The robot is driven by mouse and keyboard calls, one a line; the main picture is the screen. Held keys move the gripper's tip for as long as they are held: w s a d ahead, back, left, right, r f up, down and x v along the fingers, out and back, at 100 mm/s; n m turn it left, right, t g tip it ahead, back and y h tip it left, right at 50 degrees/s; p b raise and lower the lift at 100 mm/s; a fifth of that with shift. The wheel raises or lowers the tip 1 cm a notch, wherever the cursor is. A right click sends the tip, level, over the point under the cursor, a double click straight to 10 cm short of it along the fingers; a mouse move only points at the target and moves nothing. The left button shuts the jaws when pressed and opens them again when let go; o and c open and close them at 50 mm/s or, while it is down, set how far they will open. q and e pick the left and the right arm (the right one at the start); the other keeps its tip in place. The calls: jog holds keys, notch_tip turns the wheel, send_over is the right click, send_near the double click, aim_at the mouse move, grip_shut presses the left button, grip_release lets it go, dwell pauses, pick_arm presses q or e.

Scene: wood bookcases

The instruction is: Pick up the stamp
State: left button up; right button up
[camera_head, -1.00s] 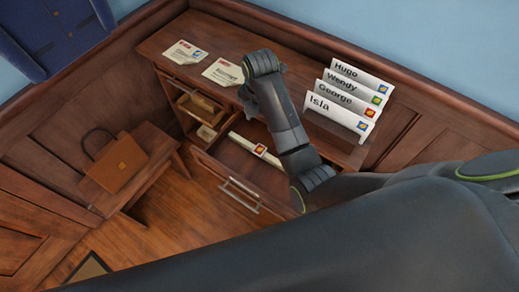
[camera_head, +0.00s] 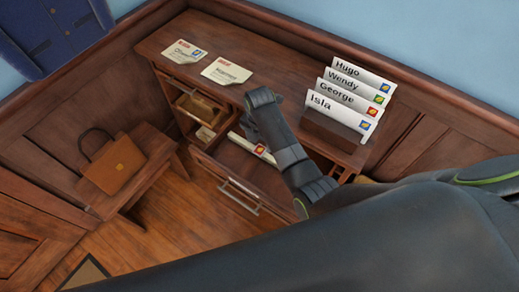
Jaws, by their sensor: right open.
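A small red and yellow stamp (camera_head: 261,150) shows at the right end of a pale envelope-like strip (camera_head: 241,140) in the open lower drawer (camera_head: 232,163) of the desk. I cannot tell whether it is loose or fixed to the strip. My right gripper (camera_head: 251,130) is open above that drawer, to the left of the stamp and close to the strip. Its fingers are small and partly hidden by my wrist, so contact cannot be told. Part of the drawer is hidden by my arm. My left gripper is out of view.
Two stamped letters, one marked Oliver (camera_head: 184,52), lie on the desk top (camera_head: 270,72). A rack (camera_head: 335,130) holds several name envelopes at right. Small drawers (camera_head: 200,108) stand open at left. A brown bag (camera_head: 115,165) rests on a bench (camera_head: 150,170).

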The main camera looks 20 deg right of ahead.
aim_at(259, 151)
jog(key=shift+w+f, duration=0.15)
jog(key=shift+f, duration=2.1)
jog(key=c, duration=1.1)
